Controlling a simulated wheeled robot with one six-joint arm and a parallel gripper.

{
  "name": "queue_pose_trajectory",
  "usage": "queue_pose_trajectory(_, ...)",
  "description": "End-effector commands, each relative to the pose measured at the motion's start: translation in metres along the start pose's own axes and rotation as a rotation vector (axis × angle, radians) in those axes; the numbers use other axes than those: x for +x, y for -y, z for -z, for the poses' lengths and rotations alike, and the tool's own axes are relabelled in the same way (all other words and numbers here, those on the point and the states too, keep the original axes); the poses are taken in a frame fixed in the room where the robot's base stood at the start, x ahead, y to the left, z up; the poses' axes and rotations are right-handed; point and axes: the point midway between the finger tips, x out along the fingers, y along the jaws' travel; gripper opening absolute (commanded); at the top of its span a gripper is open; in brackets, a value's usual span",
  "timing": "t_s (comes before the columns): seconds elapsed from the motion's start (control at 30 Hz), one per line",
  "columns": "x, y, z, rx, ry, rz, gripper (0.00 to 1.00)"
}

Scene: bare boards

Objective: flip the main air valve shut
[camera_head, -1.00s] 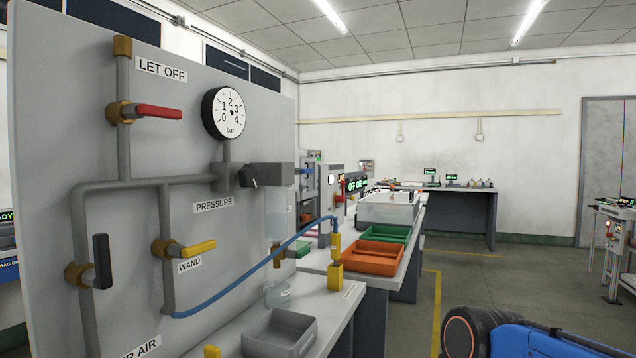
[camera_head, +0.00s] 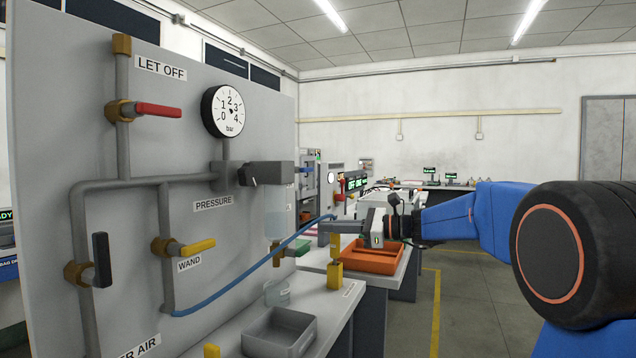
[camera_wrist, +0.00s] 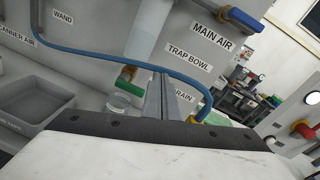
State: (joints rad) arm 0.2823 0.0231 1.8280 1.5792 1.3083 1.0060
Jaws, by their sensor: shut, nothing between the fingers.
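The main air valve has a blue lever (camera_wrist: 243,18) at the top right of the wrist view, beside the "MAIN AIR" label (camera_wrist: 212,36). The lever runs roughly parallel to the label's lettering. My gripper (camera_head: 330,232) is shut and empty, reaching in from the right in front of the board's right end. In the wrist view its fingers (camera_wrist: 161,98) are together, below and left of the blue lever and apart from it.
The grey board (camera_head: 130,225) carries a red lever (camera_head: 158,110), a yellow wand lever (camera_head: 197,246), a black lever (camera_head: 102,260) and a gauge (camera_head: 223,111). A blue hose (camera_head: 245,280) loops close to my gripper. A grey tray (camera_head: 280,332) and an orange tray (camera_head: 370,258) sit on benches.

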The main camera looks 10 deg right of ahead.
Motion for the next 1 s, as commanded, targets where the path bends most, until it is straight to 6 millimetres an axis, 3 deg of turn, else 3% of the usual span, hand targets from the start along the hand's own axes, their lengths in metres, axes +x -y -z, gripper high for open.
queue_pose_trajectory(0.03,-0.002,0.027,-0.001,0.057,0.050,0.032,0.00)
queue_pose_trajectory(0.13,-0.008,0.068,-0.008,0.154,0.147,0.079,0.00)
queue_pose_trajectory(0.2,-0.014,0.091,-0.011,0.204,0.202,0.102,0.00)
queue_pose_trajectory(0.33,-0.021,0.116,-0.015,0.261,0.270,0.127,0.00)
queue_pose_trajectory(0.47,-0.024,0.125,-0.016,0.282,0.294,0.136,0.00)
queue_pose_trajectory(0.77,-0.024,0.125,-0.016,0.282,0.295,0.136,0.00)
queue_pose_trajectory(1.0,-0.006,0.128,-0.021,0.281,0.294,0.134,0.00)
